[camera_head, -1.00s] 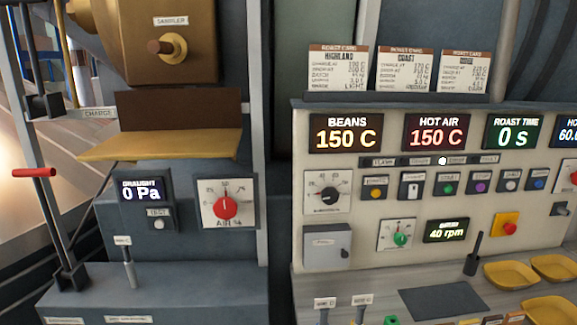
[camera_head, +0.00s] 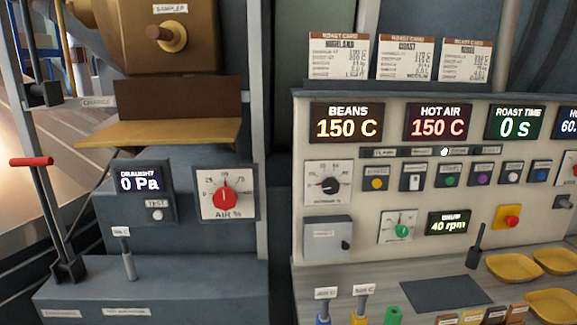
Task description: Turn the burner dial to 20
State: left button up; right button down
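The black dial (camera_head: 330,185) sits on a white scale plate at the upper left of the cream control panel, below the BEANS display. The label under it is too small to read surely, but it is the likely burner dial. Its exact pointer reading is too small to tell. A red AIR % dial (camera_head: 225,197) is on the grey housing to the left. A green dial (camera_head: 402,230) sits lower on the panel, beside the 40 rpm display. Neither of my grippers is in view.
Displays read BEANS 150 C (camera_head: 347,123), HOT AIR 150 C (camera_head: 438,123) and ROAST TIME 0 s (camera_head: 514,122). A row of buttons (camera_head: 450,179) lies right of the black dial. A grey box (camera_head: 326,236) is below it. Yellow trays (camera_head: 515,266) stand on the counter at right.

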aim_at(330, 186)
jog(key=k+l+z, duration=0.1)
jog(key=l+z, duration=0.8)
jog(key=l, duration=0.15)
